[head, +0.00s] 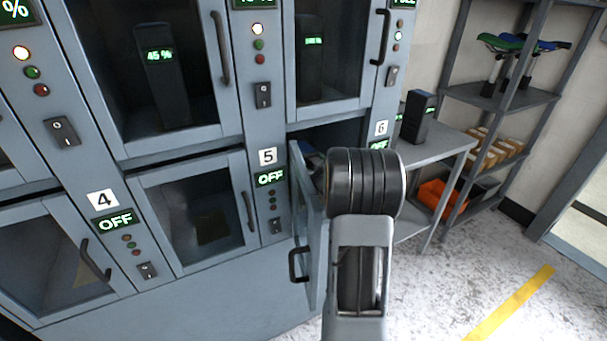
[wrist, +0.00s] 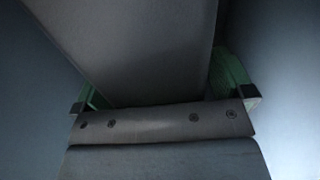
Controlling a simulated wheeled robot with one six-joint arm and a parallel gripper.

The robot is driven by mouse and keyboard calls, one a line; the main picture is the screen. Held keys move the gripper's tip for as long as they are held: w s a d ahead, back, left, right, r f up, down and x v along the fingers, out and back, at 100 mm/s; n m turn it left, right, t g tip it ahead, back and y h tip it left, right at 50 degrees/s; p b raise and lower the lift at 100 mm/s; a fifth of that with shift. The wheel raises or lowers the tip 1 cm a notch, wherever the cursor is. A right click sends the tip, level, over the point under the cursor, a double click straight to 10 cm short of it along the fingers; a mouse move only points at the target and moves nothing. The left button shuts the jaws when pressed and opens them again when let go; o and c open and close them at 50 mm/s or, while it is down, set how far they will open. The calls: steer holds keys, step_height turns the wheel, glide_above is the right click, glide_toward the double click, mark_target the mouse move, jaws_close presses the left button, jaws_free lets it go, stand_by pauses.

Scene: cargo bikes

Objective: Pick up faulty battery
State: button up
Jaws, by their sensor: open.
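In the head view the glass door (head: 308,225) of compartment 6 stands open, and my arm reaches into that compartment. My arm hides my gripper and most of the inside there. In the wrist view a large grey block, apparently a battery (wrist: 135,45), stands between the green-padded fingers of my gripper (wrist: 165,90). The fingers are open, one on each side of the block. I cannot tell whether the pads touch it. No display or fault mark shows on the block's visible face.
Closed compartments above hold dark batteries with green displays, one reading 45% (head: 160,75). Compartment 5 (head: 200,215) is closed and reads OFF. A dark battery (head: 416,117) stands on a grey table (head: 445,148) to the right. Shelves (head: 500,95) stand behind it. Floor at lower right is clear.

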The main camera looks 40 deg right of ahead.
steer(key=shift+c, duration=0.2)
steer(key=c, duration=1.8)
steer(key=shift+r, duration=0.2)
jaws_close()
